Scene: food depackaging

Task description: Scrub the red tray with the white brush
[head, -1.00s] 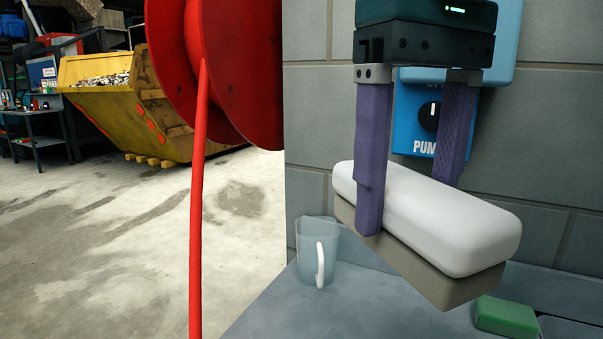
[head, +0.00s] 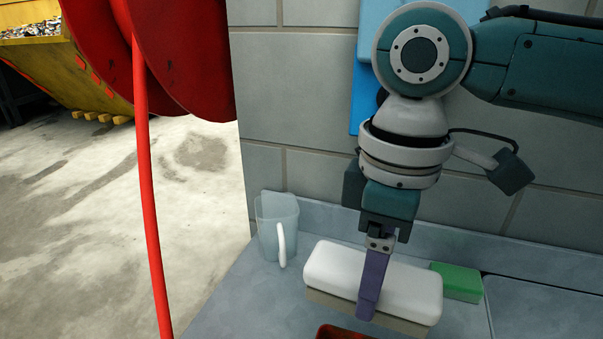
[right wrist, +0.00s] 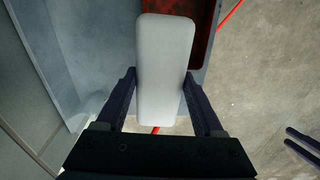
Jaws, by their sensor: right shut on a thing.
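The white brush (head: 410,285), a white block with a grey-brown underside, is in my right gripper (head: 367,308). That gripper points down with its purple fingers shut on the brush's sides; one finger shows in the head view. In the right wrist view the brush (right wrist: 165,65) lies between both fingers. The red tray (head: 338,333) shows only as a rim at the bottom edge of the head view. In the right wrist view the tray (right wrist: 205,35) is partly hidden behind the brush. Two dark, separated fingers at the right edge there look like my left gripper (right wrist: 290,136).
A clear jug (head: 270,225) with a white handle stands on the grey counter left of the brush. A green block (head: 458,282) lies to the brush's right. A grey block wall (head: 300,100) rises behind. A red hose (head: 148,190) hangs at left.

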